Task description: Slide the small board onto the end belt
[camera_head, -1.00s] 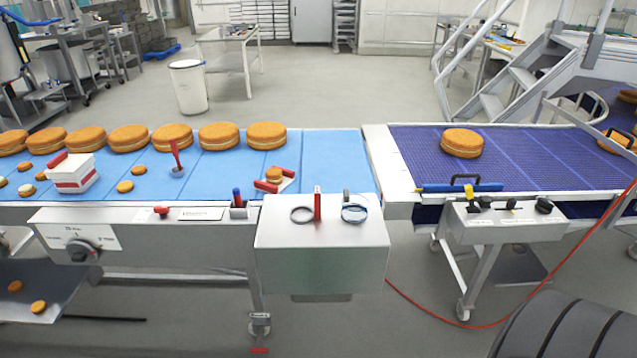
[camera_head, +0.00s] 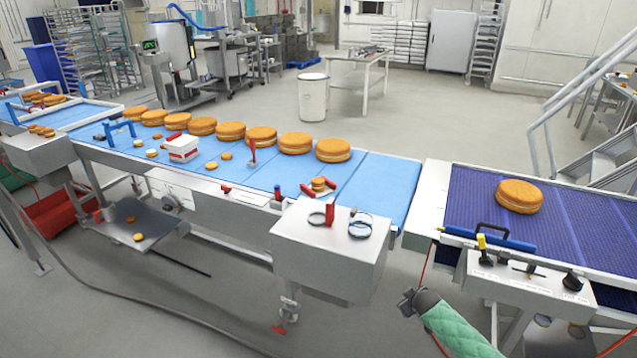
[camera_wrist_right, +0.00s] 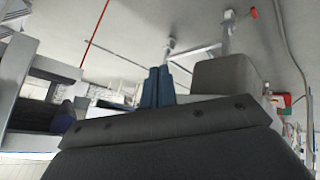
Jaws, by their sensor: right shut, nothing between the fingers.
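The small board (camera_head: 331,190) is a pale plate with red grips, lying at the front edge of the blue belt (camera_head: 385,190); a small round cake (camera_head: 318,183) sits on it. The purple-blue belt (camera_head: 470,195) stands to the right across a gap, with one large cake (camera_head: 519,196); I cannot tell which belt is the end belt. My right gripper (camera_head: 408,302), on a green-sleeved arm, is low in front of the gap, well apart from the board. Its fingers (camera_wrist_right: 157,86) are together and empty in the right wrist view. My left gripper is not in view.
A steel box (camera_head: 325,250) with rings and a red piece on top juts out before the board. Several large cakes line the blue belt's back. A blue bar with a black handle (camera_head: 490,236) lies along the purple belt's front edge. A white box (camera_head: 183,147) stands further left.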

